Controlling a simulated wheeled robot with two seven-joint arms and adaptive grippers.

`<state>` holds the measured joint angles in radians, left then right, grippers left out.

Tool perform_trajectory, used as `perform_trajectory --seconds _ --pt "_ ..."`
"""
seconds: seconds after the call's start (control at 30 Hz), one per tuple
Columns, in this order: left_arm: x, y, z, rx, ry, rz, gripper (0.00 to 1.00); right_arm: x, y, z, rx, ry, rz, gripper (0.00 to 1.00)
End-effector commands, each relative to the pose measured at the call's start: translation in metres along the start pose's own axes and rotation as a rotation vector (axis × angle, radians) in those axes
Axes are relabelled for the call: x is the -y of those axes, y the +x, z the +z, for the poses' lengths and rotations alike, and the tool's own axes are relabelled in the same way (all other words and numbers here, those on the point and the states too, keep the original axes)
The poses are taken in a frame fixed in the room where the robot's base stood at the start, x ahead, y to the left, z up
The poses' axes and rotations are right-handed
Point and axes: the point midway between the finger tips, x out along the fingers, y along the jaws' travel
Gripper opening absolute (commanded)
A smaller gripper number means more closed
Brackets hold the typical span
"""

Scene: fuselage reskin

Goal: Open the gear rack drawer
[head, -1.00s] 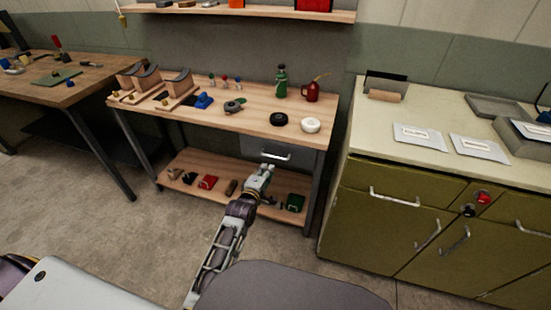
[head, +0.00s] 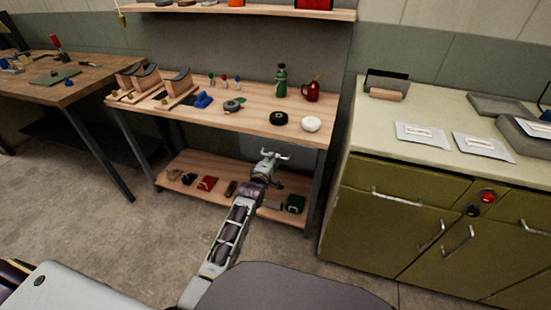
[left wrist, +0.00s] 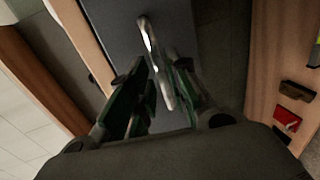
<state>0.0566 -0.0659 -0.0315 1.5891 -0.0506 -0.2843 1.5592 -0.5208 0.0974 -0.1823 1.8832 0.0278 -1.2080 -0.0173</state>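The gear rack drawer (head: 250,147) is a grey front under the right part of the wooden workbench. It looks shut. Its metal handle (head: 283,156) shows just past my left gripper (head: 269,159). In the left wrist view the dark grey drawer front (left wrist: 112,28) fills the top, and the silver handle (left wrist: 153,55) runs between the two green-edged fingers of my left gripper (left wrist: 158,70). The fingers are apart, one on each side of the handle. I see a gap beside it and cannot tell whether either finger touches. My right gripper is not in view.
The workbench top (head: 245,118) holds a black ring, a white ring, a green bottle and a red oil can. Its lower shelf (head: 215,170) carries several small items below the drawer. A green cabinet (head: 385,215) stands close on the right. The floor in front is clear.

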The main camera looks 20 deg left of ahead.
Motion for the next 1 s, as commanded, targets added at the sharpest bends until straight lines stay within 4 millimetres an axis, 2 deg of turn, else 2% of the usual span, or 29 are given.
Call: perform_trajectory --seconds 0.4,0.87,1.0 --pt "0.0 0.03 0.0 0.0 0.0 0.001 0.19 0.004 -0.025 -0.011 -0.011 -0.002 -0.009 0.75" --pt "0.0 0.035 0.0 0.0 0.0 0.0 0.19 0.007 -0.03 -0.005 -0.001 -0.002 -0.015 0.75" --pt "0.0 0.034 0.0 0.0 0.0 0.0 0.04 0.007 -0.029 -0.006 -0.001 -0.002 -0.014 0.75"
